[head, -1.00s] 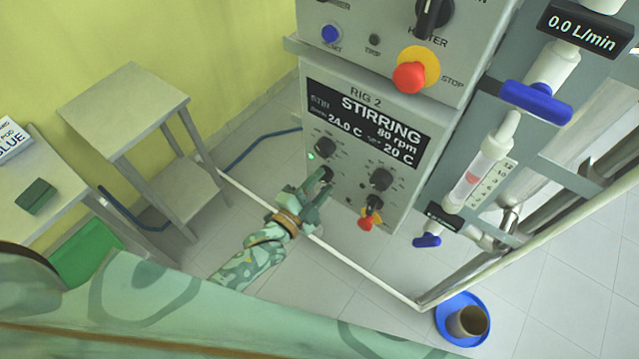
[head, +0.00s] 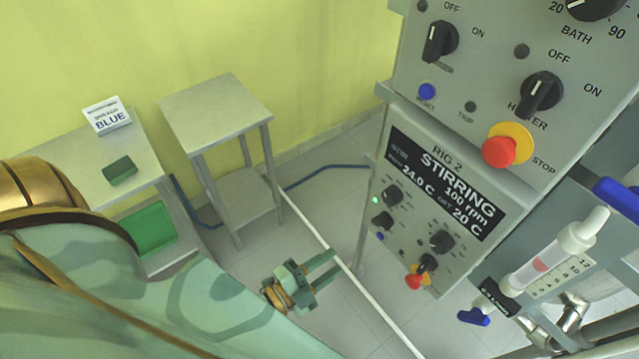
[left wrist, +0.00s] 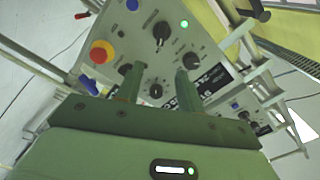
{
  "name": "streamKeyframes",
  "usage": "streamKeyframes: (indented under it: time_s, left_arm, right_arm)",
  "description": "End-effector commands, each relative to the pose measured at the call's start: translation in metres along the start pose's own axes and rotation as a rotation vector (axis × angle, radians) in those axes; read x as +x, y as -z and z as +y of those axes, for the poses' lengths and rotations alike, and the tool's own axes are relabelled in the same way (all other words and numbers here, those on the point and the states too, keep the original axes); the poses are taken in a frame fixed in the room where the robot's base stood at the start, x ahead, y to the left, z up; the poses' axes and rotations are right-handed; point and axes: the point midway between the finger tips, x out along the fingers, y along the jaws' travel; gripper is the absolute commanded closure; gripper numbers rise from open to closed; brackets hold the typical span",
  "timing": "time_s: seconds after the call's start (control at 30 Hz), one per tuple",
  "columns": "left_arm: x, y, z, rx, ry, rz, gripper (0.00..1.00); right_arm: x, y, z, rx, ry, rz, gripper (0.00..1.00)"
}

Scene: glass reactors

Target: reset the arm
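My left gripper (head: 326,267) is in the lower middle of the head view, left of the stirring control panel (head: 410,252) and apart from it. Its two fingers stand apart with nothing between them. In the left wrist view the two green fingers (left wrist: 158,84) also stand apart, pointing at the panel's knobs (left wrist: 162,34). A small green light (head: 375,200) is lit beside the panel's upper left knob (head: 393,194). My right gripper is not in view.
A heater panel with a red stop button (head: 498,152) is above. A flow tube (head: 540,262) with blue valves stands at the right. A white rail (head: 380,308) crosses the floor near my left gripper.

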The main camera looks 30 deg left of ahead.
Motion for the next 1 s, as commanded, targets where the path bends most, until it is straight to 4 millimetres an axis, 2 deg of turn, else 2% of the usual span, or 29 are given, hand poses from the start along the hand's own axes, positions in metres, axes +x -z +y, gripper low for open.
streamKeyframes:
  time_s: [0.1, 0.2, 0.73, 0.83, 0.87, 0.93, 0.97, 1.0]
  left_arm:
    - [-0.014, 0.0, 0.0, -0.001, 0.0, -0.001, 0.63]
    - [-0.018, 0.0, 0.0, -0.001, 0.0, -0.001, 0.63]
    - [-0.019, 0.0, 0.0, -0.003, 0.0, -0.001, 0.63]
    - [-0.019, -0.002, 0.003, -0.061, -0.017, -0.01, 0.63]
    - [-0.02, -0.005, 0.008, -0.097, -0.039, -0.026, 0.63]
    - [-0.032, -0.024, 0.039, -0.209, -0.14, -0.114, 0.63]
    - [-0.041, -0.035, 0.055, -0.259, -0.188, -0.164, 0.63]
    - [-0.056, -0.05, 0.079, -0.327, -0.256, -0.244, 0.63]
  right_arm:
    - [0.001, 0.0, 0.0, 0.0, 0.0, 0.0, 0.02]
    - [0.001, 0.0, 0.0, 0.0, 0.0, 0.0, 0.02]
    - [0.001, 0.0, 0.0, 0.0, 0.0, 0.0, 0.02]
    - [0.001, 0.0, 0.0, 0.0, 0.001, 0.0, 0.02]
    - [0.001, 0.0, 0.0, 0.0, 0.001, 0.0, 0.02]
    - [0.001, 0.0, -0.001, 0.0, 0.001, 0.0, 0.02]
    - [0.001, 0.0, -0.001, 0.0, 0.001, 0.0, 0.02]
    - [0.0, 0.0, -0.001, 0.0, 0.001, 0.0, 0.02]
